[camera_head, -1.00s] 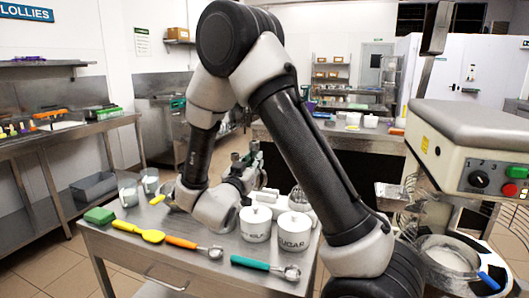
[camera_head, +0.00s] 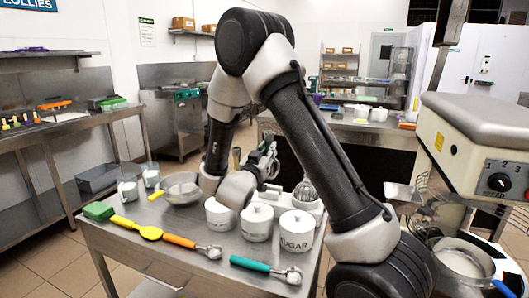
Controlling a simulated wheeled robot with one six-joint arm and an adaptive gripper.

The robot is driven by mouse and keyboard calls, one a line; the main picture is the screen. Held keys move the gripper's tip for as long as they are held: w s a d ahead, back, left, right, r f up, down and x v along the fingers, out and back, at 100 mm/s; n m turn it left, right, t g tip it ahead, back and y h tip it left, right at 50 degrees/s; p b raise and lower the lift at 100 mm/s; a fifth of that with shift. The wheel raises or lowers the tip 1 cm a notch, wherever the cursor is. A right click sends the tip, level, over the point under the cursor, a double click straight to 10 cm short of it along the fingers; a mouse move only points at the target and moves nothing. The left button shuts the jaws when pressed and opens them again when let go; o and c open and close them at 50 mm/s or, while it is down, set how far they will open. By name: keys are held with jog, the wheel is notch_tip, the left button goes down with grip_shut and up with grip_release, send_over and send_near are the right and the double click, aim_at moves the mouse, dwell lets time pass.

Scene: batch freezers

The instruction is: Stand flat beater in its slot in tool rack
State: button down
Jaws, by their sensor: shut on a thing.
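My gripper (camera_head: 264,166) is at the far side of the steel table, above and behind the white canisters. It is shut, with its fingers partly hidden by my own arm. The flat beater in it is largely hidden, and its outline cannot be made out. The white tool rack (camera_head: 303,204) stands at the back right of the table, just right of and below my gripper. A wire whisk (camera_head: 306,190) stands upright at the rack. The rack's slots cannot be told apart at this size, and my arm covers its right side.
White canisters (camera_head: 257,223) stand in front of the rack. A metal bowl (camera_head: 181,188) and glass jars (camera_head: 151,175) are left of my arm. A mixer (camera_head: 480,150) stands at right.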

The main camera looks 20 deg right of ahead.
jog(key=shift+w+d+f, duration=0.25)
jog(key=shift+f, duration=0.35)
jog(key=shift+w+d+f, duration=0.2)
jog(key=shift+w+f, duration=0.05)
jog(key=shift+f, duration=0.35)
jog(key=shift+w+d+f, duration=0.25)
jog(key=shift+f, duration=0.35)
jog(key=shift+f, duration=0.15)
jog(key=shift+f, duration=1.1)
jog(key=shift+f, duration=0.15)
jog(key=shift+s+f, duration=0.1)
jog(key=shift+f, duration=0.6)
jog(key=c, duration=1.2)
grip_release()
jog(key=shift+c, duration=0.2)
